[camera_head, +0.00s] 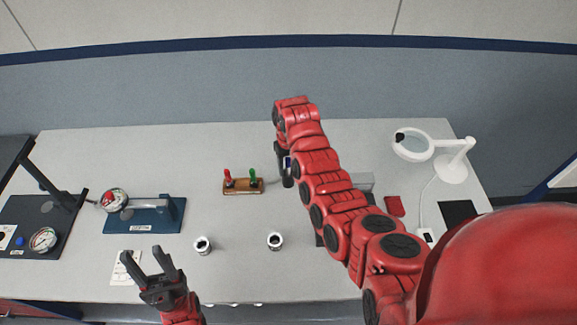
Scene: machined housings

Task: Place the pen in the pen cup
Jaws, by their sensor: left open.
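My right arm reaches across the table, and its dark gripper (285,172) points down near the middle back, just right of a wooden block. A small pale and bluish bit shows beside its fingers. I cannot tell whether that is the pen or part of a cup, nor whether the fingers are closed. No pen or pen cup can be clearly made out; the right arm hides part of the table. My left gripper (150,262) is open and empty at the front left, over the table's front edge.
The wooden block (243,187) holds red and green upright pieces. Two small metal cylinders (203,246) (275,241) stand near the front. A blue-based gauge stand (150,215) and dark gauge plate (40,232) are left. A white magnifier lamp (452,168) and red item (395,206) are right.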

